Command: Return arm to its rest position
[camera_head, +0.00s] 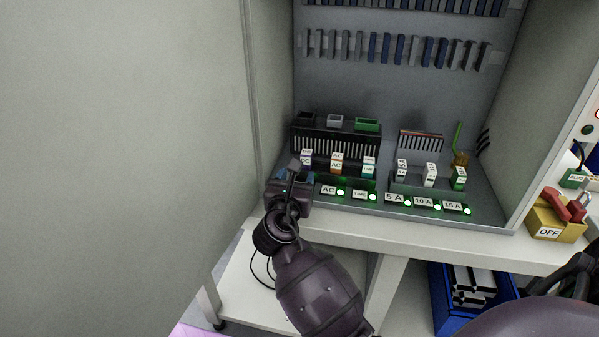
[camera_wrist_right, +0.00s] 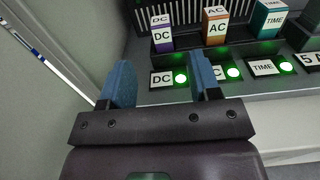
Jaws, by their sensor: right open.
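My right gripper (camera_head: 293,177) is at the left front of the connector cabinet, its arm reaching up from the lower right. In the right wrist view its two blue fingers (camera_wrist_right: 163,78) are apart with nothing between them. Just beyond the fingertips, a purple DC connector (camera_wrist_right: 162,36) and an orange AC connector (camera_wrist_right: 215,32) stand upright in the panel, apart from the fingers. A blue TIME connector (camera_wrist_right: 270,20) stands to their right. In the head view the gripper covers the DC label. My left gripper is not in view.
The cabinet's left wall (camera_head: 272,85) stands close to my right gripper. Three more connectors (camera_head: 430,174) stand at the right, above lit 5 A, 10 A and 15 A labels. A blue bin (camera_head: 440,301) sits below.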

